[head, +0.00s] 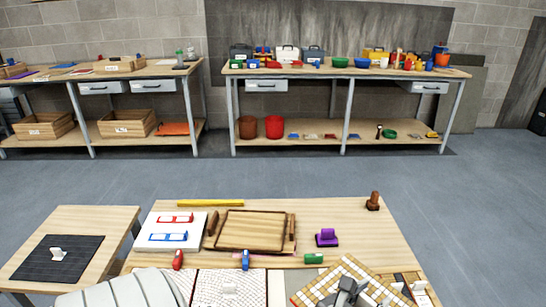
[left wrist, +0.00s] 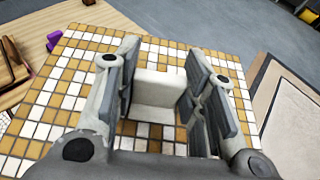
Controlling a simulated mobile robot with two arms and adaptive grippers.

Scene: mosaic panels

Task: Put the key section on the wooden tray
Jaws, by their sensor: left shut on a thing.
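The key section looks to be the panel of tan and white square tiles (head: 338,273) at the front right of the table. In the left wrist view it fills the middle (left wrist: 85,75), with a white block-shaped grip (left wrist: 155,92) on top. My left gripper (head: 348,292) is shut on this grip, one finger on each side; its fingers also show in the left wrist view (left wrist: 158,95). I cannot tell whether the panel touches the table. The wooden tray (head: 250,230) lies empty, left of the panel and farther back. My right gripper is not in view.
A white board (head: 165,229) lies left of the tray. A purple stamp-like object (head: 327,239), a green block (head: 314,258) and a blue object (head: 245,261) are near the tray. Another panel (head: 207,284) lies at the front. A side table (head: 95,220) bears a black panel (head: 35,262).

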